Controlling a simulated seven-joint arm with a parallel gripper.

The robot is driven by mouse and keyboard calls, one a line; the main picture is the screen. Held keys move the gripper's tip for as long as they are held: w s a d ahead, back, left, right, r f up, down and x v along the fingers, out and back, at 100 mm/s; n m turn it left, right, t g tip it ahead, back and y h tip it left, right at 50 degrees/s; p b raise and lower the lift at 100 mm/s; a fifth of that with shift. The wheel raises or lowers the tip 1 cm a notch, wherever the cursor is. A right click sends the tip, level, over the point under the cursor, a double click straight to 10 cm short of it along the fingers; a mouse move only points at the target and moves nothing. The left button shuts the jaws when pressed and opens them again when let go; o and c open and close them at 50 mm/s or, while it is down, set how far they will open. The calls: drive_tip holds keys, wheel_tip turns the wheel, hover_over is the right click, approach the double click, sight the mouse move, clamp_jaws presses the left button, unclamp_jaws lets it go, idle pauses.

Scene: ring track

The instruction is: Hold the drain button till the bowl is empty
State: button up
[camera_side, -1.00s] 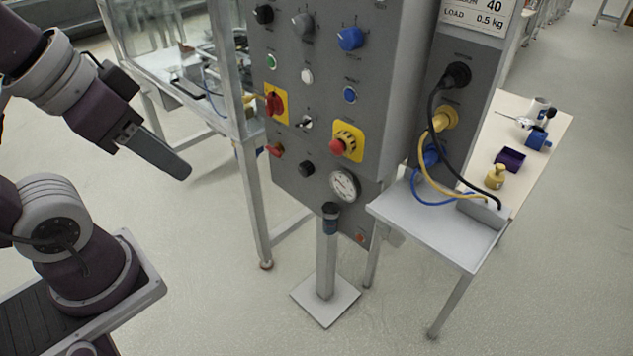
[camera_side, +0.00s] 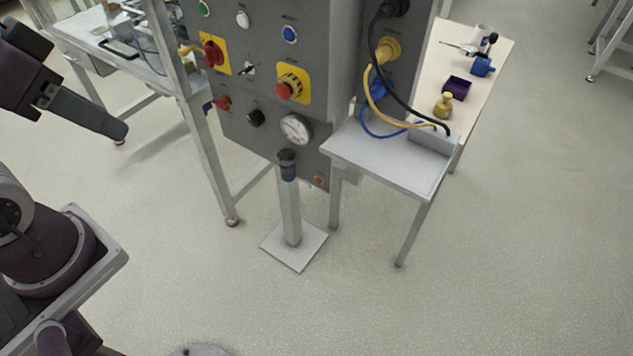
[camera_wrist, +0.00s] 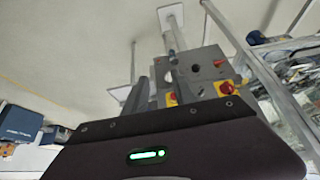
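My gripper (camera_side: 122,131) is at the left of the side view, pointing down and right, apart from the grey control panel (camera_side: 268,130). In the wrist view two grey fingers (camera_wrist: 162,88) stand apart with nothing seen between them. The panel carries a blue button (camera_side: 289,34), a white button (camera_side: 242,19), a green button (camera_side: 204,8) and a red mushroom button on a yellow plate (camera_side: 285,90). The labels are too small to read, so I cannot tell which is the drain button. I cannot make out a bowl in either view.
A bench (camera_side: 480,45) behind holds a purple box (camera_side: 457,88) and a yellow bottle (camera_side: 444,105). The floor at front right is clear.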

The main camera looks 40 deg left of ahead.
clamp_jaws()
idle(1.5)
